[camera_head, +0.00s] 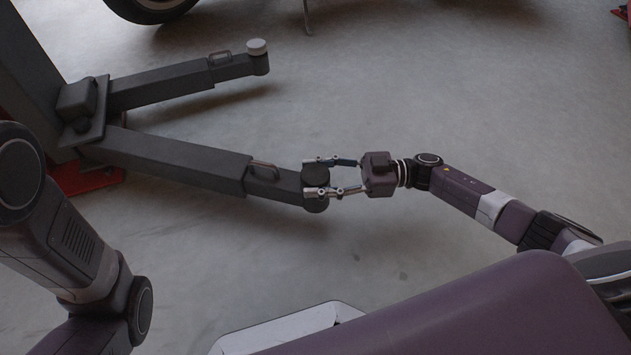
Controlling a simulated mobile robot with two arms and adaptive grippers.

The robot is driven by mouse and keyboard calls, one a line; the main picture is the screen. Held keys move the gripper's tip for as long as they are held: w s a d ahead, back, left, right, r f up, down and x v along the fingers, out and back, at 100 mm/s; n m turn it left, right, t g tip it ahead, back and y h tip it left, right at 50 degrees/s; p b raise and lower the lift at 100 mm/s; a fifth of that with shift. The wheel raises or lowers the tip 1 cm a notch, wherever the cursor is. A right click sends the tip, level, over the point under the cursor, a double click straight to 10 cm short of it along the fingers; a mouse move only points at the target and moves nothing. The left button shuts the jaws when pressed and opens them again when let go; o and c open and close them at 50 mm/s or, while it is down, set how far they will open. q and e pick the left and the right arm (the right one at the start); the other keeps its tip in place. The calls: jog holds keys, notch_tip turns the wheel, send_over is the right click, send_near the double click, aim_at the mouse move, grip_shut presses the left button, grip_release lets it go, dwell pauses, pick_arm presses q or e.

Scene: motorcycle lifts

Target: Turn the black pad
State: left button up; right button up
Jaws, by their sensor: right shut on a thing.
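The black pad (315,175) is a round dark disc on top of the end of the nearer lift arm (185,163). My right gripper (318,176) comes in from the right, with one finger on the far side of the pad and one on the near side. It is shut on the pad. The pad's underside is hidden. My left arm shows at the left edge, but its gripper is out of the picture.
A motorcycle wheel (150,8) shows at the top. The grey floor (440,90) is mostly clear.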

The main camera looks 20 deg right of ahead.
aim_at(315, 174)
jog(key=n+g, duration=0.2)
jog(key=g, duration=0.1)
jog(key=g+b, duration=0.1)
jog(key=shift+a+f+n+g+y, duration=0.1)
jog(key=shift+f+n+g+y, duration=0.2)
jog(key=shift+f+n, duration=0.1)
jog(key=shift+s+n+g, duration=0.1)
jog(key=shift+n+g, duration=0.2)
jog(key=shift+g, duration=0.2)
jog(key=shift+n+g+h, duration=0.4)
jog(key=shift+n+g, duration=0.8)
jog(key=shift+g, duration=0.6)
jog(key=o, duration=1.1)
jog(key=shift+o, duration=0.4)
jog(key=shift+r, duration=0.1)
jog(key=shift+r, duration=0.15)
jog(key=shift+r, duration=4.85)
